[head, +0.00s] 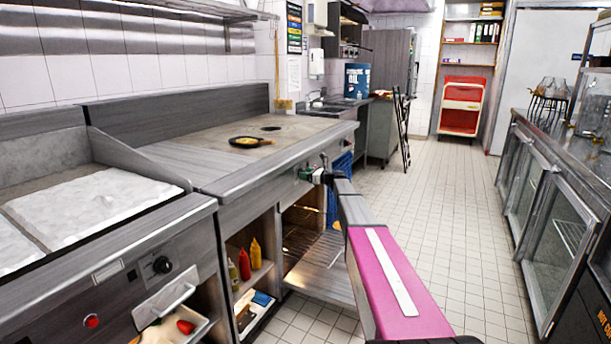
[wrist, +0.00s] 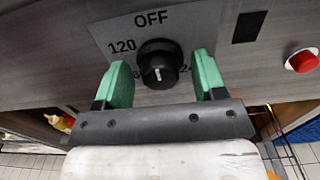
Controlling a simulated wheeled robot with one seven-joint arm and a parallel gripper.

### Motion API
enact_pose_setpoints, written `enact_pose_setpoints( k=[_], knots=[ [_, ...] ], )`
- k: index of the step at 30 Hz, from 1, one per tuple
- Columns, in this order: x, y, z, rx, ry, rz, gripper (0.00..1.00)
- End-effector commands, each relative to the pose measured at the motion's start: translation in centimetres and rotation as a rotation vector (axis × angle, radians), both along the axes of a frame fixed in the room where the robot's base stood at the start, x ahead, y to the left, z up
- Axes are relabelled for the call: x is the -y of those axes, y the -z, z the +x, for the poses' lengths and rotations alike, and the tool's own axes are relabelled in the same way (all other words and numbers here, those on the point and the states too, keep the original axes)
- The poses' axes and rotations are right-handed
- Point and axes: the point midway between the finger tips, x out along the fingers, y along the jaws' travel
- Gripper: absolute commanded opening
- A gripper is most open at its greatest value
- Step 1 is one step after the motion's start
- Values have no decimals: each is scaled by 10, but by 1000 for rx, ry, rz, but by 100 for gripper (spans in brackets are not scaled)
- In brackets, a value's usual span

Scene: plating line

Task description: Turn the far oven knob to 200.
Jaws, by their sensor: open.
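In the wrist view a round black knob (wrist: 158,62) sits on a grey dial plate (wrist: 185,22). The plate reads OFF at the top and 120 at the left; a number beginning 24 at the right is partly covered. A short white mark shows on the lower part of the knob's face; other numbers are hidden. My gripper (wrist: 162,80) is open, with one green finger on each side of the knob and a gap visible on both sides. In the head view my gripper (head: 306,174) is at the front panel of the far cooking unit; the knob there is not clear.
A red button (wrist: 303,60) is right of the dial. In the head view, a nearer unit has its own black knob (head: 162,265) and red button (head: 92,321). A pan (head: 250,142) rests on the far unit's top. The tiled floor (head: 440,220) to the right is clear.

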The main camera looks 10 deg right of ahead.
Motion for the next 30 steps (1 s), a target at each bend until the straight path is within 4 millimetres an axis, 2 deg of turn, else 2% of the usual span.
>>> enact_pose_setpoints(
  k=[8,9,11,12,13,23,30],
  knots=[
    [-3,0,2,0,0,0,64],
    [-3,0,2,0,0,0,57],
    [-3,0,2,0,0,0,38],
    [-3,0,2,0,0,0,25],
    [-3,0,2,0,0,0,17],
    [-4,0,2,11,-1,-8,16],
    [-5,0,3,86,-1,-62,16]
  ],
)
